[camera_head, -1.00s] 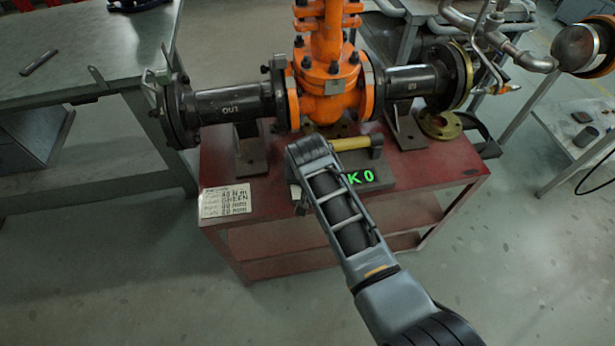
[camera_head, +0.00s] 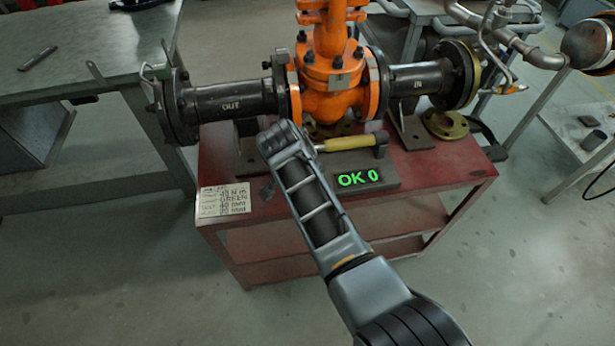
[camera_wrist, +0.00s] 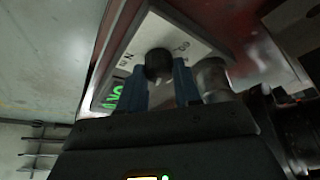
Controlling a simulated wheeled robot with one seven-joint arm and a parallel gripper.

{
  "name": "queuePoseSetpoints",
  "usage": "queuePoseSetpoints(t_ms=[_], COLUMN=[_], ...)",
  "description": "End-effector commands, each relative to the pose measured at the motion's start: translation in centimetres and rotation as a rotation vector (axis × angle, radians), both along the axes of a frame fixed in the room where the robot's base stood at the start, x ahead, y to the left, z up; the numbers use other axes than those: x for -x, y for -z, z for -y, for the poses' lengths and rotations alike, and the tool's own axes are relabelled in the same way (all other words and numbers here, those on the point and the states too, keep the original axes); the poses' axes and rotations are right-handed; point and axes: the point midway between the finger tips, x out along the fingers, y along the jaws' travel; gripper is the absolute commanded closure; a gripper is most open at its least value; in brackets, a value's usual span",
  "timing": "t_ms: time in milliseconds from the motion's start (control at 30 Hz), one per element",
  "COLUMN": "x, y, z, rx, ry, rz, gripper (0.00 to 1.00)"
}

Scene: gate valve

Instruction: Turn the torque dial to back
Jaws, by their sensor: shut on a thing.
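The torque dial (camera_wrist: 158,63) is a small dark round knob on a light plate with printed marks, seen in the wrist view. The two blue fingers of my gripper (camera_wrist: 163,84) stand on either side of it and are shut on it. The marks are too dark and partly hidden to read the dial's setting surely. In the head view my forearm hides the dial and the fingertips.
A yellow-handled tool (camera_head: 345,144) lies behind the display. The orange gate valve (camera_head: 330,85) with black pipes marked OUT and IN stands at the back of the red cart (camera_head: 440,180). A written card (camera_head: 224,200) lies at the cart's front left. Open floor lies in front.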

Motion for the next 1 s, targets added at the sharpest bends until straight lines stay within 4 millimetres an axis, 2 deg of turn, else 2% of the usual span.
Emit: queuePoseSetpoints(t_ms=[433, 467, 500, 700, 1000], x=[0.01, 0.02, 0.02, 0.02, 0.06], y=[0.04, 0.04, 0.04, 0.03, -0.2], z=[-0.01, 0.0, 0.0, 0.0, -0.07], rx=[-0.001, -0.001, -0.001, 0.0, -0.001], ry=[0.011, 0.011, 0.011, 0.01, 0.009], rz=[-0.001, -0.001, -0.001, -0.001, 0.0], gripper=[0.97, 0.66, 0.62, 0.43, 0.42])
